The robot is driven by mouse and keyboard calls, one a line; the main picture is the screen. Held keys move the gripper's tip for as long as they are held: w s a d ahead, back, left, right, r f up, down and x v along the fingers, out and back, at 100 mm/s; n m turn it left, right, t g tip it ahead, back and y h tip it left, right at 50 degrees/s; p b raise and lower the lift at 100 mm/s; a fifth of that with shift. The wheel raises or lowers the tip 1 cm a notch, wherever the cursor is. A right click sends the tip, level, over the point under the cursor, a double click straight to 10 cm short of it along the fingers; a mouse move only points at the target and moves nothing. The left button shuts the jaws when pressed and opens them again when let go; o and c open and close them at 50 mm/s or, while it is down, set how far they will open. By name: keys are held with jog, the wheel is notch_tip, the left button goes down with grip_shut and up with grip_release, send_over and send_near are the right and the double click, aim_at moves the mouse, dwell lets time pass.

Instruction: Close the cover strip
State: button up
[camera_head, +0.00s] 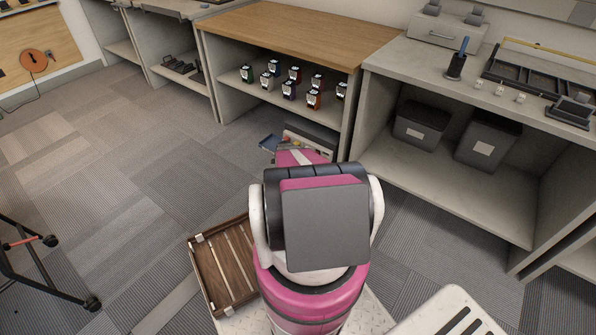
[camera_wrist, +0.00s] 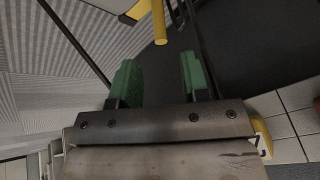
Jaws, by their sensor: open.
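I cannot pick out the cover strip with certainty in either view. In the wrist view, my gripper (camera_wrist: 161,78) shows two green fingertips spread apart with nothing between them. A yellow bar (camera_wrist: 159,22) with a rounded end stands just beyond the fingertips, apart from them. A dark panel (camera_wrist: 235,60) lies beyond and to the right of the fingers. In the head view, my arm hides my gripper and most of what is in front of it.
The grey bench (camera_head: 415,62) at right has two dark bins (camera_head: 487,140) beneath. A slatted wooden crate (camera_head: 222,268) is beside my arm. A black wheeled frame (camera_head: 40,275) stands at left. The carpet (camera_head: 110,180) between is clear.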

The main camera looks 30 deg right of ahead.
jog(key=x, duration=0.9)
grip_shut()
